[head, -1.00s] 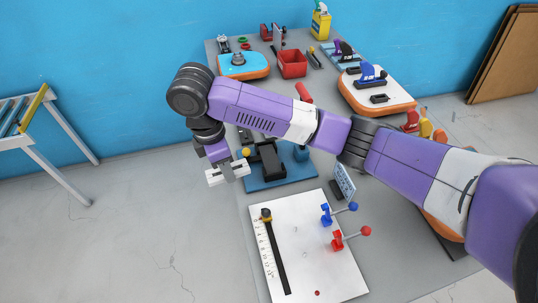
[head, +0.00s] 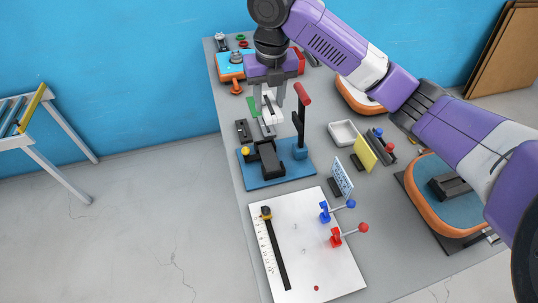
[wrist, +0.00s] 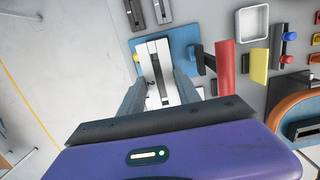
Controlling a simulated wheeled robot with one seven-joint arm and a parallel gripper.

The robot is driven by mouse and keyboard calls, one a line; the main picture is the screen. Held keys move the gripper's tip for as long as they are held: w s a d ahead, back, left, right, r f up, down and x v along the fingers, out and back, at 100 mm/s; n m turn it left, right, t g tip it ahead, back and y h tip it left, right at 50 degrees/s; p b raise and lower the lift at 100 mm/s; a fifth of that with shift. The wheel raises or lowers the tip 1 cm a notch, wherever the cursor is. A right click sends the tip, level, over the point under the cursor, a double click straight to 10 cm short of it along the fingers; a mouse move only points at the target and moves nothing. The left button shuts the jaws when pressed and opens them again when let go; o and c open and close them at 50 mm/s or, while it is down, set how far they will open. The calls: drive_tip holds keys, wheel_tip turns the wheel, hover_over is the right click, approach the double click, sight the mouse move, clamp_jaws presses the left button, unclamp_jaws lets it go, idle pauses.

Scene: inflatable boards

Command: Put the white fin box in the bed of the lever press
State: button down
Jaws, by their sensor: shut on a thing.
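My gripper (head: 271,104) is shut on the white fin box (head: 270,116), raised above the table. In the wrist view the slotted white box (wrist: 156,72) sits between my two fingers (wrist: 158,95). The lever press (head: 266,160) stands on a blue base (head: 292,173), with a red-handled lever (head: 302,95) upright at its right. In the head view the box appears higher than the press. In the wrist view it covers much of the blue base (wrist: 184,38), so the bed is largely hidden there and the height gap cannot be told.
Two dark and grey parts (head: 243,130) lie behind the press. A white tray (head: 343,133) and a yellow card (head: 364,152) stand to its right. A white board (head: 298,255) with blue and red clamps lies in front. The raised lever is close to my gripper.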

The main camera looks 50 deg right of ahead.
sight(269, 157)
wheel_tip(269, 157, down, 20)
drive_tip(key=shift+r+p, duration=0.1)
drive_tip(key=shift+p, duration=0.5)
drive_tip(key=c, duration=0.9)
unclamp_jaws()
drive_tip(key=shift+o, duration=0.2)
